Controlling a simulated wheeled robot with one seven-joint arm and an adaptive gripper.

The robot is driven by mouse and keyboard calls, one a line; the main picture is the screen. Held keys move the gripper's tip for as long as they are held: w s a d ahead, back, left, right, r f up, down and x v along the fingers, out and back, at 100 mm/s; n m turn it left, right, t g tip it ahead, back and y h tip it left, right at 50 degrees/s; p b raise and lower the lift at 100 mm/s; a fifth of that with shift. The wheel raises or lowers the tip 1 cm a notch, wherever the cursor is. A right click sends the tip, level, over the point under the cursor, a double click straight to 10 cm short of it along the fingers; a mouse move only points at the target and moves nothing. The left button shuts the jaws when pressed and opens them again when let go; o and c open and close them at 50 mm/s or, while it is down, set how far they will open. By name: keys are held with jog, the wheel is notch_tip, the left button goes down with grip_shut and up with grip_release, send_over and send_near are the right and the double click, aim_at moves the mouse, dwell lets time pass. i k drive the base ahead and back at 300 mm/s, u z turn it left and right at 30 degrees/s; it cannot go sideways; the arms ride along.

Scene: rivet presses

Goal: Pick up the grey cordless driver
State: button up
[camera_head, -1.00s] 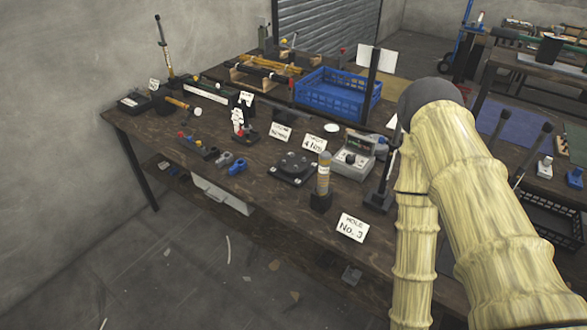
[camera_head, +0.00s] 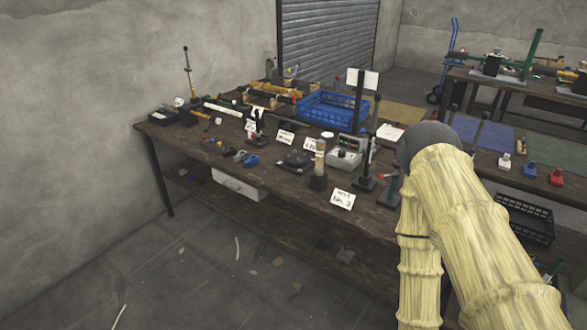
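A small grey tool (camera_head: 240,156), which looks like the grey cordless driver, lies near the front edge of the wooden workbench (camera_head: 290,211), left of its middle. A similar blue tool (camera_head: 252,160) lies just to its right. Both are too small to make out in detail. My pale yellow arm fills the right side of the view, well to the right of the grey tool. My gripper is not in view.
Right of the tools stand a round dark plate (camera_head: 295,160), a grey meter box (camera_head: 345,153) and a white sign (camera_head: 342,199). A blue crate (camera_head: 332,111) sits behind. A lower shelf runs under the bench. The floor in front (camera_head: 215,265) is mostly open.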

aim_at(320, 144)
jog(key=u, duration=1.1)
jog(key=i, duration=1.2)
jog(key=z, duration=0.3)
jog(key=i, duration=0.75)
jog(key=z, duration=1.15)
jog(key=i, duration=0.3)
jog(key=z, duration=0.3)
